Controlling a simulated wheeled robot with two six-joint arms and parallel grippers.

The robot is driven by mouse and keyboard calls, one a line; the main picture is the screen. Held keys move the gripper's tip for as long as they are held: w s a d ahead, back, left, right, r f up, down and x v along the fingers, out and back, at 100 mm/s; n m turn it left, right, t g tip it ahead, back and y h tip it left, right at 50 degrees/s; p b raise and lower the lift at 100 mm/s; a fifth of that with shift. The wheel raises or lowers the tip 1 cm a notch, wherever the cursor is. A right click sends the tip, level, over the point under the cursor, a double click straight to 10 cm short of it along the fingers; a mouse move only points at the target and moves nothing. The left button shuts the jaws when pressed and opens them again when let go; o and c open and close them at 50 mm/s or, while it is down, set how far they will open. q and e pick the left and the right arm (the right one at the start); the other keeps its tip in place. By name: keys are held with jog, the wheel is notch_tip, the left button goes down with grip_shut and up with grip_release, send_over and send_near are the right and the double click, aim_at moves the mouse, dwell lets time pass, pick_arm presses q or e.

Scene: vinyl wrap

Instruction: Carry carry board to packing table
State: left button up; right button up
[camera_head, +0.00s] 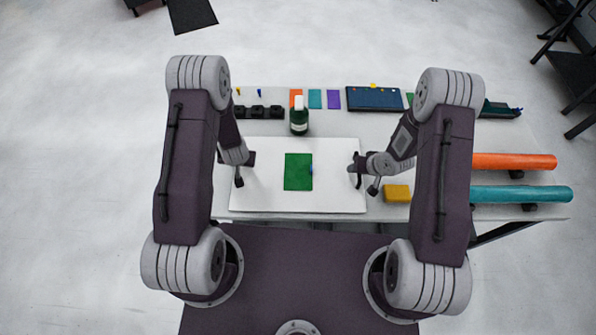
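The carry board, a white flat board (265,200), lies on the near part of the white table (430,137). A green sheet (297,172) lies on its middle, with a small blue thing (311,169) at the sheet's right edge. My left gripper (241,178) is over the board's left side. My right gripper (364,178) is at the board's right edge, with its fingers apart. I cannot tell whether either one touches the board. The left fingers are too small to read. I cannot tell which table is the packing table.
A dark green bottle (299,119) stands just behind the board. A yellow block (397,193) is close to its right. Orange (515,161) and teal rolls (522,194) lie at the right. A blue tray (375,98) and small colored cards (315,98) line the back. The floor at left is clear.

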pick_arm(q)
jog(key=shift+f, duration=0.1)
pick_arm(e)
jog(key=shift+f, duration=0.15)
pick_arm(q)
grip_shut()
pick_arm(e)
grip_shut()
pick_arm(q)
jog(key=shift+w, duration=0.1)
pick_arm(e)
jog(key=shift+w, duration=0.1)
dwell(0.8)
